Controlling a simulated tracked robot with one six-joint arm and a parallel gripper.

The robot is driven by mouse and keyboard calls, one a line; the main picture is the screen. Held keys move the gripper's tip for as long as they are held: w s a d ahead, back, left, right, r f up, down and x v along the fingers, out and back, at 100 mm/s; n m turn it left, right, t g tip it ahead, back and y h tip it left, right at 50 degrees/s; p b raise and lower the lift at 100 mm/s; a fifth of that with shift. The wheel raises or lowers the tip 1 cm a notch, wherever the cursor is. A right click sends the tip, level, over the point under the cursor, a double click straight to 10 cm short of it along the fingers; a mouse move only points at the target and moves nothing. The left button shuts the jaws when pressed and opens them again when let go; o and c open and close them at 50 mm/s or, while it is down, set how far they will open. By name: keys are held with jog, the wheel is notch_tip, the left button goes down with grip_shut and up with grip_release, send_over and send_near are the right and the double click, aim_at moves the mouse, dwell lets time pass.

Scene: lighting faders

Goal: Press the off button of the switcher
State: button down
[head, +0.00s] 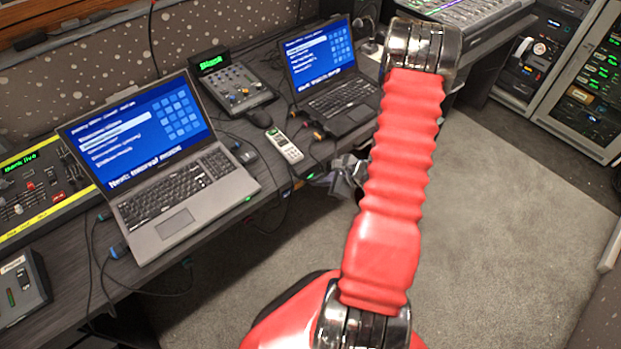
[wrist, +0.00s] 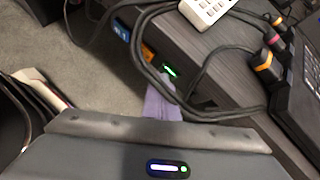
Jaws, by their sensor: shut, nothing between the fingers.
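My gripper (head: 345,178) is at the desk's front edge in the head view, partly hidden by my red arm. In the wrist view its pale purple fingertips (wrist: 160,104) are together and empty, just below a small green light (wrist: 170,71) on a dark desk-edge unit. Blue (wrist: 121,30) and orange (wrist: 148,53) plugs or ports sit beside that light. This unit may be the switcher, but I cannot read a label. An off button cannot be made out, and I cannot tell whether the fingertips touch the unit.
Black cables (wrist: 150,45) loop over the unit close to my fingertips. A white remote (head: 284,146) lies on the desk near the edge. Two open laptops, left (head: 170,170) and right (head: 335,85), flank it. Carpeted floor (head: 490,220) is clear on the right.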

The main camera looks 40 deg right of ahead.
jog(key=shift+s, duration=0.75)
jog(key=shift+s, duration=0.15)
jog(key=shift+s+d, duration=0.1)
jog(key=shift+s, duration=2.25)
jog(key=s+a+r+n+g+h, duration=0.1)
jog(key=s+a+r+n, duration=0.1)
jog(key=a+r+n, duration=0.7)
jog(key=s+a+r+n+g+h, duration=0.1)
jog(key=s+a+r+n, duration=0.2)
jog(key=a+r+n, duration=0.6)
jog(key=s+a+r+n+g+h, duration=0.1)
jog(key=s+a+r+n, duration=0.2)
jog(key=a+r+n, duration=0.7)
notch_tip(320, 180, up, 11)
